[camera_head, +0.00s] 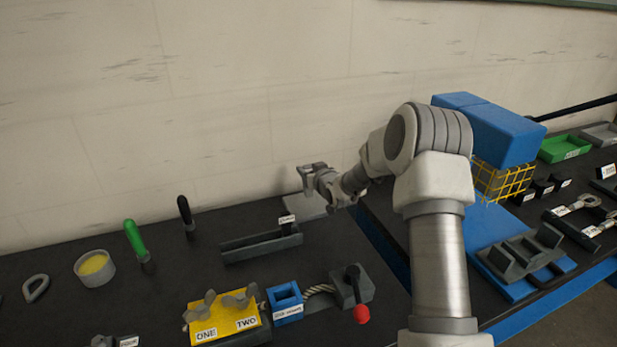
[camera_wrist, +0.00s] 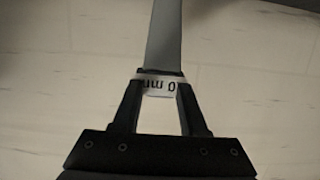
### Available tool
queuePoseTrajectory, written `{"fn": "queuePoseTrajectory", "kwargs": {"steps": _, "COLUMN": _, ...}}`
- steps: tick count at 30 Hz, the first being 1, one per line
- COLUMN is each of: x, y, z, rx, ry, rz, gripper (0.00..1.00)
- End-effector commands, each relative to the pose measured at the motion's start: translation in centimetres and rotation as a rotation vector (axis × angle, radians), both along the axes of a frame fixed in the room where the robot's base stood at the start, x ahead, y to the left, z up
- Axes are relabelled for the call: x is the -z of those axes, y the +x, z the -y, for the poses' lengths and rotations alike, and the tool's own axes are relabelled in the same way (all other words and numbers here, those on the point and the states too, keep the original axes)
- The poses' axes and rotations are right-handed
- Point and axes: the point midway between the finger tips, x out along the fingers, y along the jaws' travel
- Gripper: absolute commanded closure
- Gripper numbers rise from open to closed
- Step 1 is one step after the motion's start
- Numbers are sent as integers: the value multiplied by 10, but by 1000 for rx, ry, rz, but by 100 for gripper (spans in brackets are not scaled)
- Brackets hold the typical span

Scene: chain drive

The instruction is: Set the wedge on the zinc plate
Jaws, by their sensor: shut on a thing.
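My gripper (camera_head: 314,172) is near the back wall, toward the back right of the left table. In the wrist view my gripper (camera_wrist: 160,80) is shut on the wedge (camera_wrist: 164,38), a long grey tapered piece with a white label reading in part "0 m", upside down. The wedge reaches out past the fingertips. In the head view I cannot make out the wedge clearly against the gripper. A pale grey flat plate (camera_head: 309,207), seemingly the zinc plate, lies on the table below my gripper, partly hidden. The wedge's contact with it cannot be seen.
A dark long tray (camera_head: 258,248) lies left of the plate. In front are a lever box with a red knob (camera_head: 361,314), a blue block (camera_head: 284,301) and a yellow block (camera_head: 226,319). A green-handled tool (camera_head: 135,238) stands left. A gap separates the two tables.

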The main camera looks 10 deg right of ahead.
Motion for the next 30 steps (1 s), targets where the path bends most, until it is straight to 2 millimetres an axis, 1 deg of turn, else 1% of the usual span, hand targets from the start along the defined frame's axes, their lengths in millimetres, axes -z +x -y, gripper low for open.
{"fn": "queuePoseTrajectory", "kwargs": {"steps": 3, "x": 17, "y": 0, "z": 0, "rx": 0, "ry": 0, "rz": 2, "gripper": 100}}
{"fn": "queuePoseTrajectory", "kwargs": {"steps": 6, "x": 23, "y": 0, "z": 0, "rx": 0, "ry": 1, "rz": 4, "gripper": 100}}
{"fn": "queuePoseTrajectory", "kwargs": {"steps": 12, "x": 23, "y": 0, "z": 0, "rx": 0, "ry": 0, "rz": 5, "gripper": 100}}
{"fn": "queuePoseTrajectory", "kwargs": {"steps": 17, "x": 27, "y": 0, "z": 0, "rx": 0, "ry": 0, "rz": 5, "gripper": 100}}
{"fn": "queuePoseTrajectory", "kwargs": {"steps": 18, "x": 29, "y": -1, "z": 0, "rx": 0, "ry": 0, "rz": -1, "gripper": 56}}
{"fn": "queuePoseTrajectory", "kwargs": {"steps": 20, "x": 28, "y": -1, "z": 0, "rx": 0, "ry": 0, "rz": -1, "gripper": 45}}
{"fn": "queuePoseTrajectory", "kwargs": {"steps": 21, "x": 28, "y": -1, "z": 0, "rx": 0, "ry": 0, "rz": -1, "gripper": 38}}
{"fn": "queuePoseTrajectory", "kwargs": {"steps": 23, "x": 28, "y": -1, "z": 0, "rx": 0, "ry": 0, "rz": -1, "gripper": 28}}
{"fn": "queuePoseTrajectory", "kwargs": {"steps": 30, "x": 28, "y": -1, "z": 0, "rx": 0, "ry": 0, "rz": -1, "gripper": 28}}
